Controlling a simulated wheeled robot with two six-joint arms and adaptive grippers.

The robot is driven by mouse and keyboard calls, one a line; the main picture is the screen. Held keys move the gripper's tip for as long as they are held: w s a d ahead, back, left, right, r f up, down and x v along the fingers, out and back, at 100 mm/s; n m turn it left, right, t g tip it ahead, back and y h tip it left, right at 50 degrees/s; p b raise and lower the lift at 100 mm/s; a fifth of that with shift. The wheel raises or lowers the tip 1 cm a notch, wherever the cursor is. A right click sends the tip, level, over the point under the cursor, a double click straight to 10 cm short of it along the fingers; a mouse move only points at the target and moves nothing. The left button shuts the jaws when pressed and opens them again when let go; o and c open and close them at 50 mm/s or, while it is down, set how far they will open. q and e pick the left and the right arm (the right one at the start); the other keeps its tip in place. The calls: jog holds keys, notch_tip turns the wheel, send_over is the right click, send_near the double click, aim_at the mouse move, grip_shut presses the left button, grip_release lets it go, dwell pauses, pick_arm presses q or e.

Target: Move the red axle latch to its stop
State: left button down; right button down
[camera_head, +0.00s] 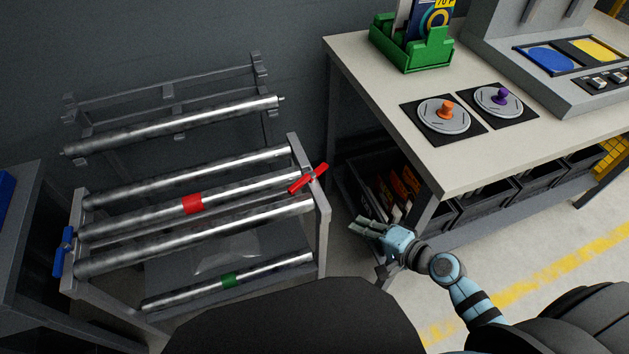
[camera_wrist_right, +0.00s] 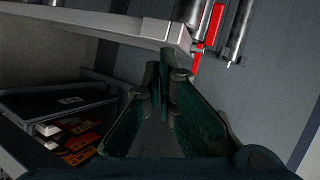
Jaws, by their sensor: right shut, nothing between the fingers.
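The red axle latch (camera_head: 308,178) sits at the top right corner of the roller rack's end frame (camera_head: 310,200) in the head view. It is a slim red bar, tilted with its right end higher. It also shows in the right wrist view (camera_wrist_right: 209,38), near the top, beyond the fingers. My right gripper (camera_head: 366,226) is to the right of and below the latch in the head view, apart from it. Its fingers (camera_wrist_right: 163,65) are shut and empty. My left gripper is not in view.
A workbench (camera_head: 390,110) stands at the right, with dark bins (camera_head: 505,190) below it close to my right gripper. A blue latch (camera_head: 63,252) is at the rack's left end. Metal rollers (camera_head: 200,185) span the rack; one has a red band. Floor is clear at lower right.

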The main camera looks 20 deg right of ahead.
jog(key=y, duration=0.2)
send_near(310, 197)
jog(key=shift+t, duration=0.4)
jog(key=x, duration=0.3)
jog(key=b+x, duration=0.1)
jog(key=x, duration=0.2)
jog(key=r+x, duration=0.1)
jog(key=x, duration=0.2)
jog(key=shift+w+a+r, duration=0.1)
jog(key=shift+w, duration=0.1)
jog(key=shift+a+m+h, duration=0.2)
jog(key=shift+m+h, duration=0.3)
jog(key=shift+h, duration=0.1)
